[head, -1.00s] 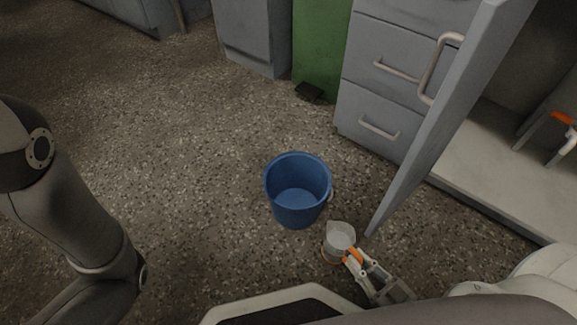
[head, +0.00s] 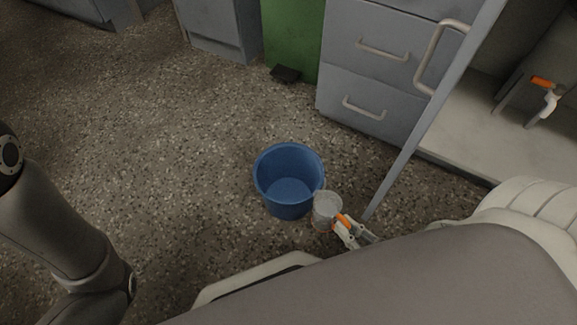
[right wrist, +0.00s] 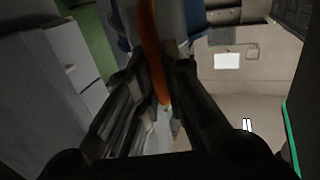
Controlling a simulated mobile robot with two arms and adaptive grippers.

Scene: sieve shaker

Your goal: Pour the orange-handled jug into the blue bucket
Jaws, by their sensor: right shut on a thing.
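The blue bucket (head: 289,190) stands upright on the floor, and its inside looks empty. The orange-handled jug (head: 326,208) is a pale, see-through vessel just right of the bucket's rim, looking close to upright. My right gripper (head: 345,228) is shut on the jug's orange handle (head: 341,220). In the right wrist view the orange handle (right wrist: 152,50) sits between the fingers, with a bit of blue behind. The jug's contents cannot be made out. My left arm shows at the left edge, but its gripper is out of view.
An open grey cabinet door (head: 425,125) stands close to the right of the jug. Grey drawers (head: 365,90) and a green bin (head: 291,40) are behind. An orange-handled tap (head: 544,92) is at the right. The floor left of the bucket is clear.

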